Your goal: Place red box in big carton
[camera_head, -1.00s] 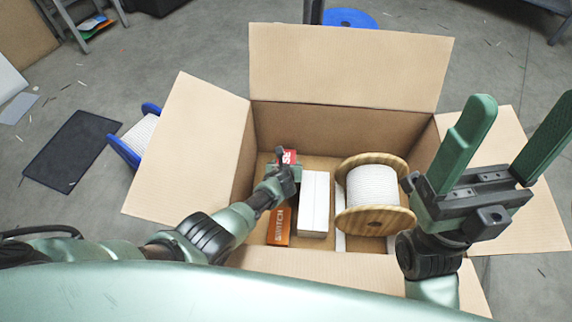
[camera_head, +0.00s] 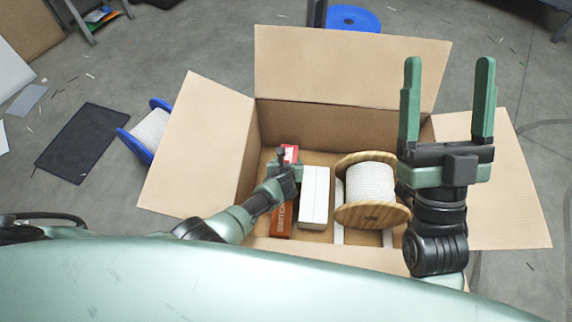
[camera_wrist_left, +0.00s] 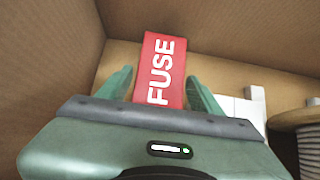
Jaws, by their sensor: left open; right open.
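The big carton (camera_head: 350,76) stands open on the floor with its flaps spread. The red box (camera_head: 291,152), marked FUSE, is inside at the left. It also shows in the left wrist view (camera_wrist_left: 162,70), with its near end between the two green fingers. My left gripper (camera_head: 280,172) reaches into the carton and hides part of the red box in the head view. In the left wrist view my left gripper (camera_wrist_left: 159,85) is open, a finger on each side of the box. My right gripper (camera_head: 449,65) is open and empty over the carton's right side.
Inside the carton are an orange box (camera_head: 281,219), a white box (camera_head: 314,195) and a wooden spool of white rope (camera_head: 370,183). A blue-rimmed spool (camera_head: 150,130) and a dark mat (camera_head: 82,142) lie on the floor at left. A blue disc (camera_head: 352,18) lies behind.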

